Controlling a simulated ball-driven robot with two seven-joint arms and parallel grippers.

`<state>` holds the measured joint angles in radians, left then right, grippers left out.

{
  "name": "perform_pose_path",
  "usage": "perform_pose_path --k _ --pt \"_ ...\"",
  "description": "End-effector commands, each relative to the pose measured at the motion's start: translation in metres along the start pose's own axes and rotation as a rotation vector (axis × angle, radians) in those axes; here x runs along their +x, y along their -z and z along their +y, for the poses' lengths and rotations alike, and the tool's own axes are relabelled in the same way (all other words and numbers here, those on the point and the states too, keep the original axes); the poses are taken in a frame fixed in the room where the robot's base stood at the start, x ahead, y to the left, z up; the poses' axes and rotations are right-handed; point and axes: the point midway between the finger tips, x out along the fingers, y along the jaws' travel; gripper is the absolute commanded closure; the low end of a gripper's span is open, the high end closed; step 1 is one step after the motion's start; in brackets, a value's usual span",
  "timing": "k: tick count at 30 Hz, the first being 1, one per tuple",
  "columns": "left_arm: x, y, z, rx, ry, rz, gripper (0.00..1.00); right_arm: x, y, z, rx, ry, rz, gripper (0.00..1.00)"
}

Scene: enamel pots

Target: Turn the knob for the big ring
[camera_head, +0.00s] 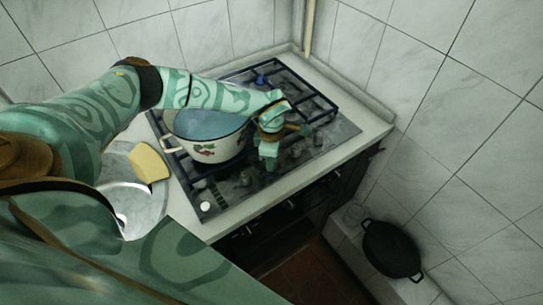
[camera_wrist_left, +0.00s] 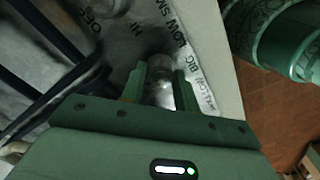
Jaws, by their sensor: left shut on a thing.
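My left gripper (camera_head: 268,163) is over the front part of the hob (camera_head: 335,130), pointing down at the row of knobs. Other knobs (camera_head: 297,150) show to the right of the gripper in the head view. The knob's pointer is too dim to read. My right gripper is out of view.
A white enamel pot (camera_head: 213,148) with a painted fruit motif stands on the hob just left of my left gripper. A small blue item (camera_head: 261,80) is on the back grate. A yellow sponge (camera_head: 149,162) lies left by the sink. A dark pan (camera_head: 391,250) is low at right.

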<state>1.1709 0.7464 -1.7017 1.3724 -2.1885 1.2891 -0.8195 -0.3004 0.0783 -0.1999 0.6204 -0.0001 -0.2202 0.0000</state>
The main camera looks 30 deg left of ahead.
Motion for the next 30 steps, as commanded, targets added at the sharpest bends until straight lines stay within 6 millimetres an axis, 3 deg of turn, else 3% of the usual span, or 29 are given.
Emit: perform_pose_path --k 16,17,18,30 --pt "-0.0010 -0.0004 0.0013 0.024 -0.004 -0.002 0.92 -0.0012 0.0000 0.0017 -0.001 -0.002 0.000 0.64" --pt "-0.0010 -0.0004 0.0013 0.024 -0.004 -0.002 0.61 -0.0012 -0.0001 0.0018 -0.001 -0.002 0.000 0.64" --pt "-0.0010 -0.0004 0.0013 0.024 -0.004 -0.001 0.50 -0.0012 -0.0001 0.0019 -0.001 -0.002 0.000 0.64" --pt "-0.0090 0.0000 0.0008 0.022 -0.002 -0.001 0.47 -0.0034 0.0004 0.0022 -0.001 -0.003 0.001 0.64"
